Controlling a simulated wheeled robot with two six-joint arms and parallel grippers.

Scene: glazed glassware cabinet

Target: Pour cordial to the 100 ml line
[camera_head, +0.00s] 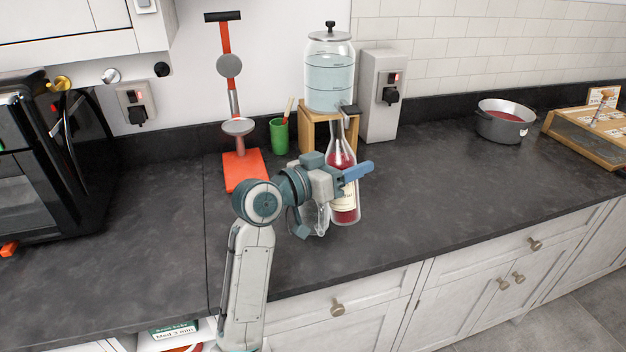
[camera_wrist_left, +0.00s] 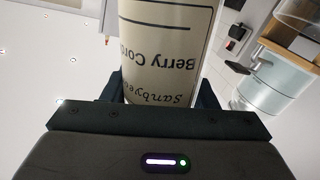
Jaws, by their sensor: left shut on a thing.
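The cordial bottle (camera_head: 345,212) is clear glass with red liquid and a pale label, and it looks upright over the dark worktop. My left gripper (camera_head: 350,173) is shut on this bottle, its blue fingers across the body. In the left wrist view the label of the bottle (camera_wrist_left: 165,45) fills the space between the fingers and reads "Berry Cord…" upside down. A clear glass vessel (camera_head: 321,222) shows just left of the bottle's base, mostly hidden behind my gripper. Its 100 ml line cannot be made out. My right gripper is not in view.
A water dispenser (camera_head: 331,75) stands on a wooden stand (camera_head: 306,130) behind the bottle. A red-based press (camera_head: 246,168) and a green cup (camera_head: 279,137) stand to its left. A grey pot (camera_head: 493,128) and a wooden case (camera_head: 575,143) are at right. The worktop (camera_head: 430,190) between is clear.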

